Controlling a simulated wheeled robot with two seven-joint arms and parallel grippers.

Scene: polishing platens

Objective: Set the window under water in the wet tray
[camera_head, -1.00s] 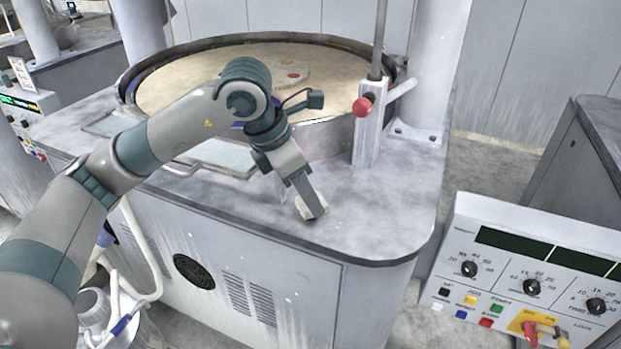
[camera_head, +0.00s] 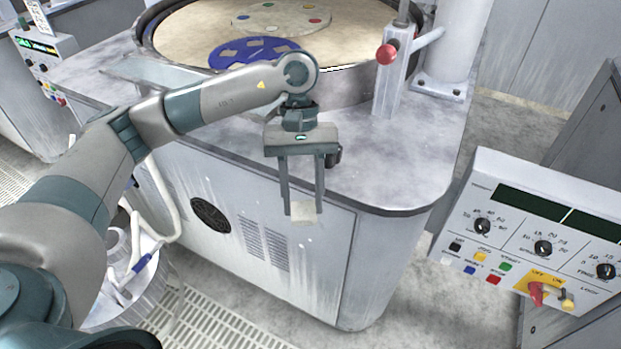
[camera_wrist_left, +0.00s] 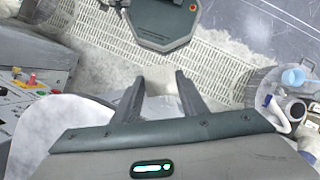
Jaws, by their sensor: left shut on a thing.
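My left gripper (camera_head: 302,205) points down in front of the polishing machine's cabinet, past the front edge of its deck. It is shut on a small pale, squarish piece, likely the window (camera_head: 303,213), which sits between the fingertips. The piece also shows pale between the fingers in the left wrist view (camera_wrist_left: 160,82), poorly set off from the floor. A shallow pale tray (camera_head: 150,71), possibly the wet tray, lies on the deck at the left, partly behind my arm. I cannot make out water in it. My right gripper is not in view.
The round platen (camera_head: 190,38) carries a blue disc (camera_head: 235,50) and a pale disc with coloured spots (camera_head: 282,17). A red-knobbed lever (camera_head: 387,54) stands at its right. A control panel (camera_head: 545,235) is at right, a bucket (camera_head: 112,305) at lower left. The front-right deck is clear.

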